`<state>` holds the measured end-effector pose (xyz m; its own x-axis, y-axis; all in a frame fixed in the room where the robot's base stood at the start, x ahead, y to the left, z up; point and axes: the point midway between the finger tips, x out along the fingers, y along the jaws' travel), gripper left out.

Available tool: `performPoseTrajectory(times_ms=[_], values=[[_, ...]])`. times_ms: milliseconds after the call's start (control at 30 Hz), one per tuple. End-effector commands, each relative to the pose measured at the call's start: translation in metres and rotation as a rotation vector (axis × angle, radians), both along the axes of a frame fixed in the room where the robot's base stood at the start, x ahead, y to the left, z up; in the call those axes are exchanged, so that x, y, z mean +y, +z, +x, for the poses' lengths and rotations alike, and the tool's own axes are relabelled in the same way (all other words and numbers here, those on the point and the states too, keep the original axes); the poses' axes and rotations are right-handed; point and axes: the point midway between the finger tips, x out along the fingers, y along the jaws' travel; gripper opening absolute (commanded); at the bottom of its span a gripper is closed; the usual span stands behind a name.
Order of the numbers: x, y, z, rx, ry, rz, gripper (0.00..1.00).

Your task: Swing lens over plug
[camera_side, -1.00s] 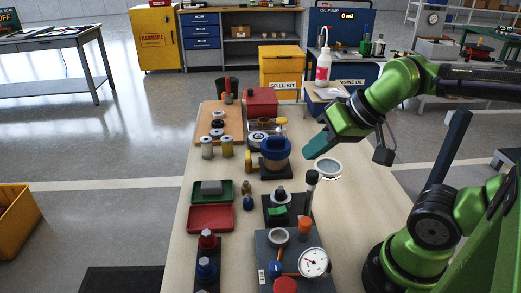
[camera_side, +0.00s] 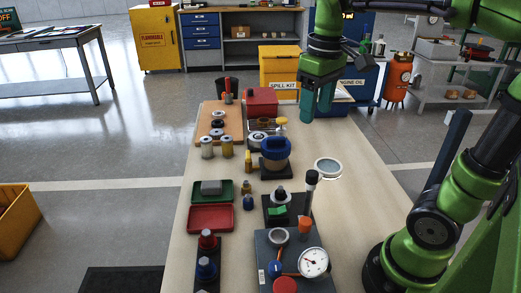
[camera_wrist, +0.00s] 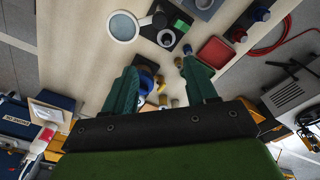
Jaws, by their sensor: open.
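The lens (camera_side: 328,167), a round pale glass in a light rim, is held out to the right of a dark upright post (camera_side: 310,190) on a black base. What looks like the plug (camera_side: 281,193), a small dark and metallic piece, is on that base left of the post. The lens is beside it, not over it. In the wrist view, the lens (camera_wrist: 123,26) is at top left and the plug (camera_wrist: 167,38) is right of it. My gripper (camera_side: 316,114) points down, open and empty, above the table's far right part. Its green fingers (camera_wrist: 160,64) are apart, clear of the lens.
A blue-topped round fixture (camera_side: 276,150) and a red box (camera_side: 261,102) stand left of my gripper. A dial gauge (camera_side: 313,262) is at the near end. Green (camera_side: 212,190) and red (camera_side: 211,218) trays lie left. The table right of the lens is clear.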

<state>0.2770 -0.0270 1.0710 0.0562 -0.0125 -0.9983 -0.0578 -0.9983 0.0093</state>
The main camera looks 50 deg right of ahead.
Motion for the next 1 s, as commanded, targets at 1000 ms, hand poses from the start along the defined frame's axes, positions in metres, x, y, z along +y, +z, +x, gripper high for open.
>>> performPoseTrajectory(times_ms=[1000], values=[[0.002, -0.144, -0.012, 0.062, 0.058, 0.011, 0.57]])
